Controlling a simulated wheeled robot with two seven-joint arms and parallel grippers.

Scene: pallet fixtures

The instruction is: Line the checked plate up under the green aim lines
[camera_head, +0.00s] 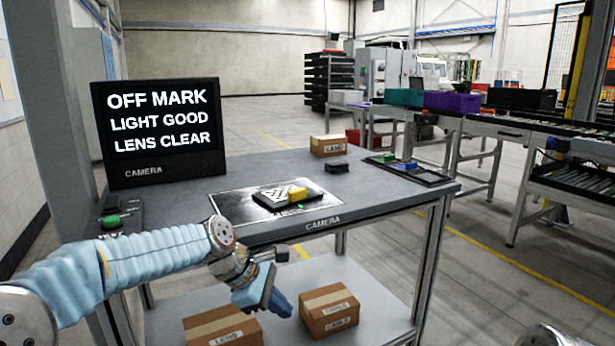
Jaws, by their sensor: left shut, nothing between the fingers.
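The checked plate (272,201) is a dark plate with a black-and-white checker pattern and a yellow block (297,194) at its right end. It lies on a dark mat (232,204) marked CAMERA at the table's front. A small green mark (301,206) shows by the plate's front right edge; full aim lines cannot be made out. The screen (160,130) reads OFF MARK, LIGHT GOOD, LENS CLEAR. My left gripper (277,301) is shut and empty, in front of and below the table edge, apart from the plate. My right gripper is not in view.
A small dark block (337,167) and a carton (328,145) stand behind the mat. A panel with blue and green parts (410,170) is at the table's right, and a green-button box (111,221) at its left. Cartons (329,311) sit on the lower shelf.

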